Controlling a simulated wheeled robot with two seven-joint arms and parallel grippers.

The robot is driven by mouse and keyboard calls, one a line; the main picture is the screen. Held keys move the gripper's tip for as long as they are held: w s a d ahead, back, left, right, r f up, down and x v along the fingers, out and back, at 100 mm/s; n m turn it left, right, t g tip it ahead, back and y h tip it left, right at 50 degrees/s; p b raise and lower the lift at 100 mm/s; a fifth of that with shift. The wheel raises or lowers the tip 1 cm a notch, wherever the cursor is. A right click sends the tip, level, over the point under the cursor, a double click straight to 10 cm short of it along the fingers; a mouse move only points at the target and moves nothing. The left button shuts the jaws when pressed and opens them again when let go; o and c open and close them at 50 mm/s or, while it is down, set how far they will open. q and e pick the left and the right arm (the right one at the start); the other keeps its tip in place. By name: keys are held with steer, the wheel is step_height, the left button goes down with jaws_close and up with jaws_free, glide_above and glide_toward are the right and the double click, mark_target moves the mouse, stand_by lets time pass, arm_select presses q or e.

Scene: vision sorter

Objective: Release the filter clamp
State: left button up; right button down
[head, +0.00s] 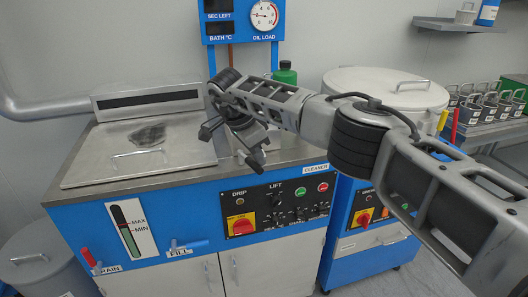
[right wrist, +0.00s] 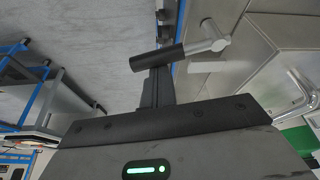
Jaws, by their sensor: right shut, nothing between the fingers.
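My right arm reaches in from the right in the head view, and its gripper (head: 243,140) is over the right part of the cleaner's steel top. In the right wrist view the narrow dark fingers (right wrist: 160,85) are shut together with nothing between them. A lever with a black grip (right wrist: 158,57) and a bare metal end (right wrist: 210,38) crosses the fingers; it looks like the filter clamp's handle. I cannot tell whether the fingers touch it. In the head view the clamp cannot be made out clearly behind my gripper and wrist. My left gripper is out of view.
The blue cleaner cabinet has a flat lid (head: 105,165) with a handle, a control panel (head: 275,208), and drain and fill valves (head: 188,245) at the front. A round lidded tank (head: 365,85) stands to the right. A green bottle (head: 286,73) is behind my wrist.

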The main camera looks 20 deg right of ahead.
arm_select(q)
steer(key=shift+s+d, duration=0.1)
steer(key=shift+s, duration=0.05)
arm_select(e)
steer(key=shift+s+a, duration=0.2)
steer(key=shift+a, duration=0.65)
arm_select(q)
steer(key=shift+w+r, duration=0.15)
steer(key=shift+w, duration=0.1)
arm_select(e)
steer(key=shift+a, duration=0.15)
